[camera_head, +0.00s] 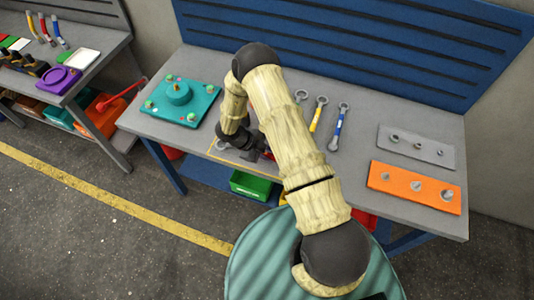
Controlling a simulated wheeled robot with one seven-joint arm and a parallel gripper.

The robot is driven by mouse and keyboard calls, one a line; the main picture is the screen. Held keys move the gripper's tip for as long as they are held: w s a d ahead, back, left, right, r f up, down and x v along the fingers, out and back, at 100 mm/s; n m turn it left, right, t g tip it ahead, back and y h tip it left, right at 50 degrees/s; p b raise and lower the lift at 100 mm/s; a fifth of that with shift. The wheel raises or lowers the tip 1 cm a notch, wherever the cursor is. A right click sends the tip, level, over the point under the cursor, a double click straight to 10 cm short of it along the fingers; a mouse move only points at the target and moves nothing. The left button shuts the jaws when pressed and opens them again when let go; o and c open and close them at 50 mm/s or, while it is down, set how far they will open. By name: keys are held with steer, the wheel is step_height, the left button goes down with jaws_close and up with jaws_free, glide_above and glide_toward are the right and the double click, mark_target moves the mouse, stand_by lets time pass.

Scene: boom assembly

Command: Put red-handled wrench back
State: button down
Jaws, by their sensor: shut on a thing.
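My gripper (246,150) is low over the front of the grey workbench (345,178), by a yellow outlined area. It is shut on what looks like the red-handled wrench. A bit of its red handle (268,155) shows to the right of the fingers, and a grey ring end (222,145) shows to the left. My arm hides the rest, and I cannot tell if the wrench touches the bench. A wrench with a yellow handle (317,118) and one with a blue handle (338,128) lie side by side right of my arm. A grey ring end (301,96) beside them has its handle hidden.
A teal plate with a round hub (179,101) sits on the bench's left. A grey plate (417,147) and an orange plate (414,187) lie on the right. A blue slotted panel (360,40) stands behind. A green bin (250,186) is below the front edge.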

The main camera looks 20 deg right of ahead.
steer(key=shift+f+b, duration=0.4)
steer(key=shift+f, duration=0.15)
steer(key=c, duration=1.1)
jaws_free()
steer(key=shift+c, duration=0.2)
steer(key=shift+a, duration=0.1)
steer(key=b+v, duration=0.5)
steer(key=v, duration=1.2)
steer(key=shift+w+r, duration=0.1)
